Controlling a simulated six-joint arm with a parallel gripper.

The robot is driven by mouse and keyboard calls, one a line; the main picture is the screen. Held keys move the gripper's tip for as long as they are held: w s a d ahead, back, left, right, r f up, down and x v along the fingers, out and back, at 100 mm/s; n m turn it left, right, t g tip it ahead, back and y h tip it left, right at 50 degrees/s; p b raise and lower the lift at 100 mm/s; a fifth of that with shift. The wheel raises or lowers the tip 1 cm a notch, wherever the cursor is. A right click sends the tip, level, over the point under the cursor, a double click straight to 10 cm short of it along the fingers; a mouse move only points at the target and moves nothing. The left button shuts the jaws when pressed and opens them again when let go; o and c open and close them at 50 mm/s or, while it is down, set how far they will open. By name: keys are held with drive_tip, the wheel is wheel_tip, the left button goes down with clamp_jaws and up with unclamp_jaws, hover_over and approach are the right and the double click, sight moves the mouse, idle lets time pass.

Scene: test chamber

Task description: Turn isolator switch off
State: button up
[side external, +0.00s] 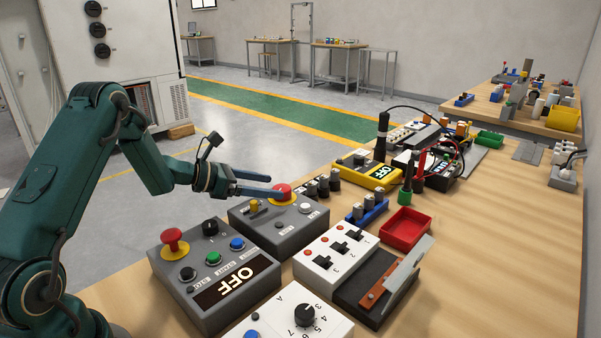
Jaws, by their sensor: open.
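A red knob on a yellow base (283,192) stands on a grey control box (270,236); it looks like the isolator switch, but its label is too small to read. The box also carries a small yellow-orange lever (254,206) and a pale button (305,208). My gripper (274,184) reaches in from the left, with its two blue-grey fingers apart. The fingertips are at the red knob, and the near finger overlaps its left side in the picture. I cannot tell whether they touch it. Nothing shows held between the fingers.
A grey box (205,291) with a red mushroom button and an OFF display stands in front.

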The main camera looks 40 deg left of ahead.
drive_tip(key=shift+s+a+r, duration=0.1)
drive_tip(key=shift+s+r, duration=0.05)
drive_tip(key=shift+s, duration=0.15)
